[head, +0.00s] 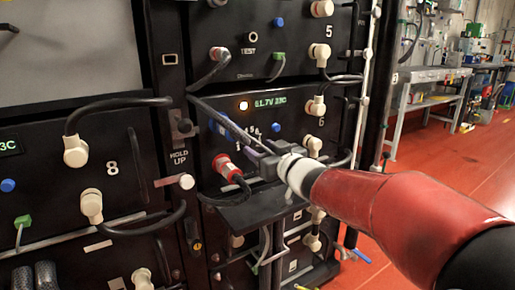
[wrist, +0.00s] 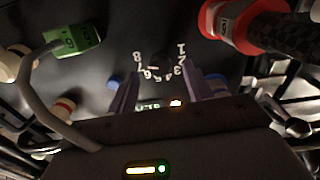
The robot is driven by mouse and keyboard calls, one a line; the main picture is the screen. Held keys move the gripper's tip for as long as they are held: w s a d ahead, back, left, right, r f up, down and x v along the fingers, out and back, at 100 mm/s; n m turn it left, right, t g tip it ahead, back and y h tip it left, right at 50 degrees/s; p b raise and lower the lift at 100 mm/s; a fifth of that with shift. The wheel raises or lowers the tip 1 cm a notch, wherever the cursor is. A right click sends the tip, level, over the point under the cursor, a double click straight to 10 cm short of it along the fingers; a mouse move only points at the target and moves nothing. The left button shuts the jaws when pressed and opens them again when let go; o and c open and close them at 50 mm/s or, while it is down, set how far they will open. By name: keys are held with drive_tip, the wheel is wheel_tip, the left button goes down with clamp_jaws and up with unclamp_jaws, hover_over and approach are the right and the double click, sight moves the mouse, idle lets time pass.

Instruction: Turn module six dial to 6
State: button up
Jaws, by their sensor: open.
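Module six (head: 290,115) is a black panel with a lit green readout and an orange lamp, marked 6 at its right. In the wrist view its dial (wrist: 160,62) is a small dark knob ringed by white numerals 1 to 8, seen upside down. In the head view my gripper (head: 246,140) is in front of module six and hides most of the dial; only a few numerals show.
A red plug (head: 232,168) with a dark cable is close below my gripper; it also shows in the wrist view (wrist: 245,25). A green connector (wrist: 75,38) is at the left there. Cream plugs and looped cables crowd the neighbouring modules. A dark shelf (head: 255,210) juts out below.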

sight(253, 144)
drive_tip(key=shift+x, duration=1.35)
drive_tip(key=c, duration=1)
drive_tip(key=shift+o, duration=0.2)
drive_tip(key=n+b, duration=0.1)
drive_tip(key=n, duration=0.2)
drive_tip(key=shift+f+b, duration=0.15)
drive_tip(key=shift+b, duration=0.15)
drive_tip(key=n+b, duration=0.1)
drive_tip(key=n, duration=0.2)
drive_tip(key=shift+a+n+b, duration=0.1)
drive_tip(key=shift+n+b, duration=0.2)
drive_tip(key=n+b, duration=0.2)
drive_tip(key=n, duration=0.3)
